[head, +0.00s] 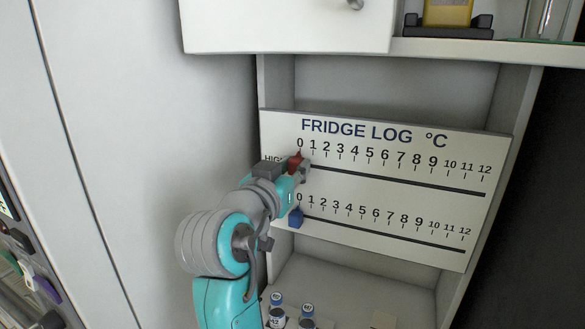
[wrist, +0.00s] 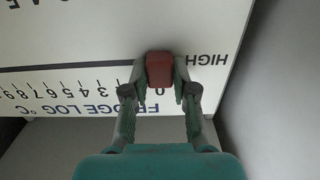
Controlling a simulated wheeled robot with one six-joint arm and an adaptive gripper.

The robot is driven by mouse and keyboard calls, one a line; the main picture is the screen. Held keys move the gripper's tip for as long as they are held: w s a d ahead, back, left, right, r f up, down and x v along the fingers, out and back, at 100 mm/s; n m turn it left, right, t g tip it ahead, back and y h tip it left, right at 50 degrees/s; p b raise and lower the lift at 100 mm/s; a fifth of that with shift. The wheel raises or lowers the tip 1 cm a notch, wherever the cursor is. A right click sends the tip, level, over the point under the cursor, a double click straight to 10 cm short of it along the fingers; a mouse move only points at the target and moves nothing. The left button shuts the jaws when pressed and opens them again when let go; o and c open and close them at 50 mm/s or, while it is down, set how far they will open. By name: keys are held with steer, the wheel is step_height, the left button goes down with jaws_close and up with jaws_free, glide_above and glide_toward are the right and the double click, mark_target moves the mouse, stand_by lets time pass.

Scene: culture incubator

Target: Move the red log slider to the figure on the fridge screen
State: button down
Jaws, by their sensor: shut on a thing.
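The red log slider (head: 295,161) sits at the 0 end of the upper "HIGH" scale on the white FRIDGE LOG °C board (head: 400,216). In the wrist view the red slider (wrist: 160,70) is between my two fingertips, over the start of the dark track line and beside the 0. My gripper (head: 300,167) is shut on it, reaching in from the lower left; it also shows in the wrist view (wrist: 160,82). A blue slider (head: 296,217) sits at the 0 end of the lower scale. The fridge screen's figure cannot be read in these frames.
The upper track (head: 400,180) is clear to the right of the red slider, up to 12. A white drawer or cabinet (head: 290,25) overhangs above the board. Several vials (head: 277,312) stand below it. A panel with coloured controls (head: 25,265) is at the left edge.

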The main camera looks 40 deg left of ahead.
mark_target(414, 181)
steer(key=w+d, duration=0.1)
steer(key=d, duration=0.5)
steer(key=w+d, duration=0.2)
steer(key=d, duration=0.5)
steer(key=w+d, duration=0.1)
steer(key=d, duration=0.6)
steer(key=shift+w+d, duration=0.1)
steer(key=shift+w, duration=0.3)
steer(key=c, duration=0.9)
jaws_free()
steer(key=v, duration=1.2)
